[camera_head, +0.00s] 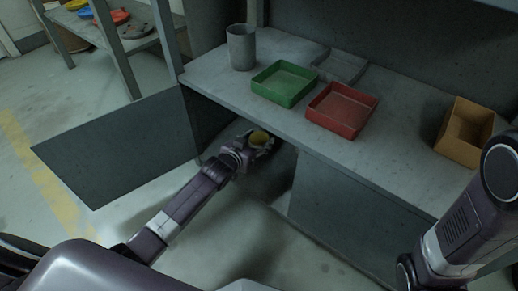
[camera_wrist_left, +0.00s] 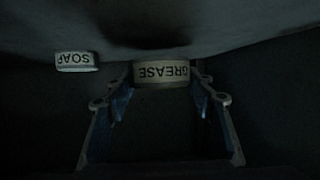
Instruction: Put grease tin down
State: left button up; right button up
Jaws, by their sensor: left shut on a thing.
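The grease tin (camera_wrist_left: 161,72) is a short round tin with a pale band lettered GREASE, upside down in the left wrist view. Its yellowish top (camera_head: 259,137) shows in the head view, at the opening of the cabinet under the bench. My left gripper (camera_head: 262,144) is shut on the tin, with a finger on each side of it. A grey surface lies close against the tin in the left wrist view; I cannot tell whether they touch. My right arm shows at the right of the head view, but its gripper is out of view.
The cabinet door (camera_head: 122,148) hangs open at left. On the bench (camera_head: 213,82) are a grey cup (camera_head: 241,47), green tray (camera_head: 284,84), red tray (camera_head: 341,108) and tan box (camera_head: 466,132). The cabinet inside is dark.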

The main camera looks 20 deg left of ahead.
aim_at(259, 146)
pick_arm(q)
notch_tip(259, 146, down, 3)
jog(key=shift+f+b, duration=0.1)
jog(key=shift+b, duration=1)
jog(key=o, duration=1.3)
jog(key=shift+s+r+p, duration=0.25)
jog(key=shift+p, duration=0.2)
jog(key=p+v, duration=0.7)
jog(key=v, duration=0.3)
jog(key=shift+w+r, duration=0.1)
jog(key=shift+p+v, duration=0.4)
jog(key=shift+v, duration=0.35)
